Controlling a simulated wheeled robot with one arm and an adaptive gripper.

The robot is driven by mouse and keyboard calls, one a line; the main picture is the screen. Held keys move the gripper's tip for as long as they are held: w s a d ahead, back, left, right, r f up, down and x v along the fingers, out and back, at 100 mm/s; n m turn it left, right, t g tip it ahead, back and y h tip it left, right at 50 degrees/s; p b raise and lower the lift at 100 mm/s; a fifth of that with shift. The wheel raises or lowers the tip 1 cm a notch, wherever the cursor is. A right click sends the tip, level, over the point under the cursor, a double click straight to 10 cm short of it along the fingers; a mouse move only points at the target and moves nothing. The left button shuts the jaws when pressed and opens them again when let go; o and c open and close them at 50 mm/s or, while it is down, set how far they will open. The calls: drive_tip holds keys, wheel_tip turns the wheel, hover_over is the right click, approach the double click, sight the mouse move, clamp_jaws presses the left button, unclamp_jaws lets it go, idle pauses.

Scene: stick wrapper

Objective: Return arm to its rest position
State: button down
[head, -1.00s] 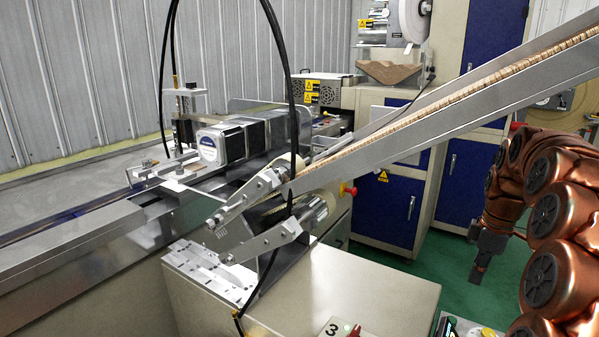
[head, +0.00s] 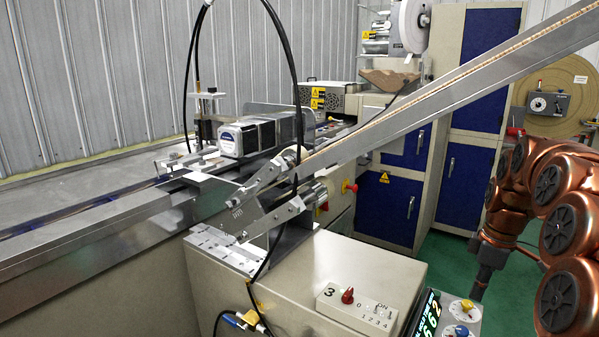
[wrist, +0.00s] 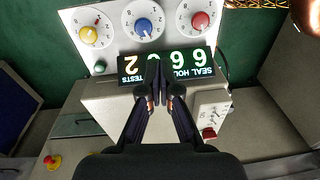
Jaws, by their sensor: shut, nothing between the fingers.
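My arm, copper coloured, is folded at the right of the head view. My dark gripper (head: 480,287) hangs pointing down at its end, just above the control panel (head: 458,318) in that picture. In the wrist view, my gripper (wrist: 153,72) has its two black fingers together at the tips, with nothing between them. The fingertips overlap the lit display (wrist: 185,64) of the panel in the picture. I cannot tell the exact gap between them, but no contact is visible.
The stick wrapper has a sloping metal chute (head: 440,95) crossing toward the upper right. A switch box (head: 355,308) with a red knob sits on the beige housing (head: 290,285). Blue-doored cabinets (head: 385,205) stand behind. Green floor (head: 440,262) is open between housing and cabinets.

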drive_tip(key=s+a+f+m+g, duration=0.25)
drive_tip(key=s+a+m, duration=0.35)
drive_tip(key=s+a, duration=1.25)
drive_tip(key=s+a+f+m+h, duration=0.1)
drive_tip(key=s+a+f+m, duration=0.1)
drive_tip(key=s, duration=0.4)
drive_tip(key=s+a+f+m, duration=0.1)
drive_tip(key=s+f+m, duration=0.15)
drive_tip(key=s, duration=0.35)
drive_tip(key=s+p+v, duration=0.2)
drive_tip(key=p+v, duration=0.6)
drive_tip(key=s+r+p+v, duration=0.1)
drive_tip(key=s+p+v, duration=0.1)
drive_tip(key=p+v, duration=0.6)
drive_tip(key=shift+w+a+r+t+p, duration=0.25)
drive_tip(key=shift+w+r+t+p, duration=0.15)
drive_tip(key=shift+w+r, duration=0.2)
drive_tip(key=shift+s+f+n, duration=0.1)
drive_tip(key=shift+n, duration=0.15)
idle(0.7)
